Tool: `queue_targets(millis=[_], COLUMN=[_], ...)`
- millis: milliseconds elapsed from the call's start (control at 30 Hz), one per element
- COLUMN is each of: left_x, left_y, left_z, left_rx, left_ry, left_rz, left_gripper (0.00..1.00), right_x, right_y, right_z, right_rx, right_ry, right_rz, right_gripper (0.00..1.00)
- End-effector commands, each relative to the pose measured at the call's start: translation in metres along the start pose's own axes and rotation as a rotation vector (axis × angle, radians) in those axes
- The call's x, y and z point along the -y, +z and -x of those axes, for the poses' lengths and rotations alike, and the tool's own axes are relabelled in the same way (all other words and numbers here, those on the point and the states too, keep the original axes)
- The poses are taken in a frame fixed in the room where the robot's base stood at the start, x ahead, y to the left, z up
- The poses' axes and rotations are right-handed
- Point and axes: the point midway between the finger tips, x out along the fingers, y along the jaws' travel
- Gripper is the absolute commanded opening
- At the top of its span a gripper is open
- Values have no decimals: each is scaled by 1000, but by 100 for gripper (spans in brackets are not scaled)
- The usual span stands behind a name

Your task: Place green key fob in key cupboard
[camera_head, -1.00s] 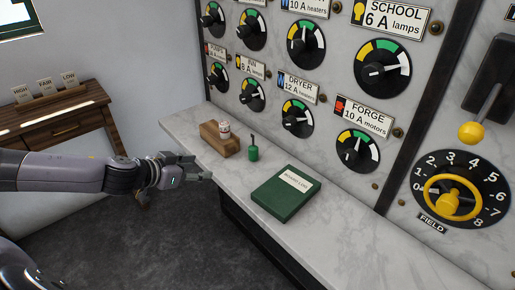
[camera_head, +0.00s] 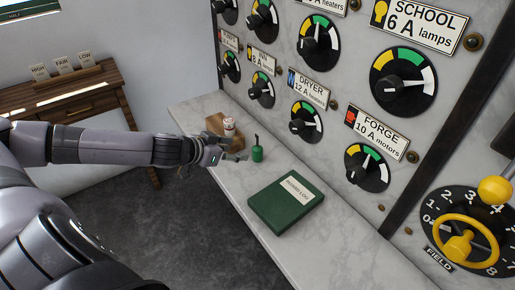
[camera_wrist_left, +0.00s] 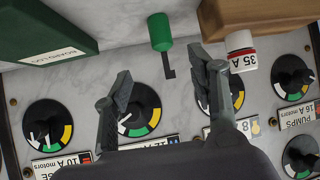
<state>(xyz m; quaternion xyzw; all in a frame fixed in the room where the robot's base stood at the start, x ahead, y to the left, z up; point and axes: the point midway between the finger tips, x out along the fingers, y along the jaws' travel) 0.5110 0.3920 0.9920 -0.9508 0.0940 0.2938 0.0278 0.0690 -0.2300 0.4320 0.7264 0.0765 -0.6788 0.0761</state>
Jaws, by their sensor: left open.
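The green key fob (camera_head: 257,154), a small green cylinder with a thin dark key sticking up from it, stands on the marble ledge (camera_head: 335,245). It also shows at the top of the left wrist view (camera_wrist_left: 160,31), its dark key pointing toward the space between my fingers. My left gripper (camera_head: 230,149) is open and empty just left of the fob, apart from it as far as I can tell. Its two spread fingers show in the left wrist view (camera_wrist_left: 162,82). I cannot make out a key cupboard in these frames. My right gripper is not in view.
A wooden block (camera_head: 216,124) with a white 35 A fuse (camera_head: 229,127) stands close behind the gripper. A green log book (camera_head: 287,203) lies on the ledge to the right. The dial panel (camera_head: 340,107) rises behind. A wooden desk (camera_head: 75,98) stands at left.

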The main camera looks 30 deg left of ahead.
Motion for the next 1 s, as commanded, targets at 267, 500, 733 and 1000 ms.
queue_targets(millis=[267, 500, 733, 1000], left_x=[0, 0, 1, 3], left_y=[-4, -2, -3, 0], left_z=[-39, -69, -83, -118], left_rx=[-5, -2, -2, -1], left_ry=[0, -1, 0, -1], left_rz=[6, 0, 1, 0], left_gripper=[53, 53, 53, 53], right_x=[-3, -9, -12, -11], right_y=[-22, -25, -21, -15], right_z=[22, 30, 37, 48], right_rx=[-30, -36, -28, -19], right_ry=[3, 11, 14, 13], right_rz=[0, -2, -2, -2], right_gripper=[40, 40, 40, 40])
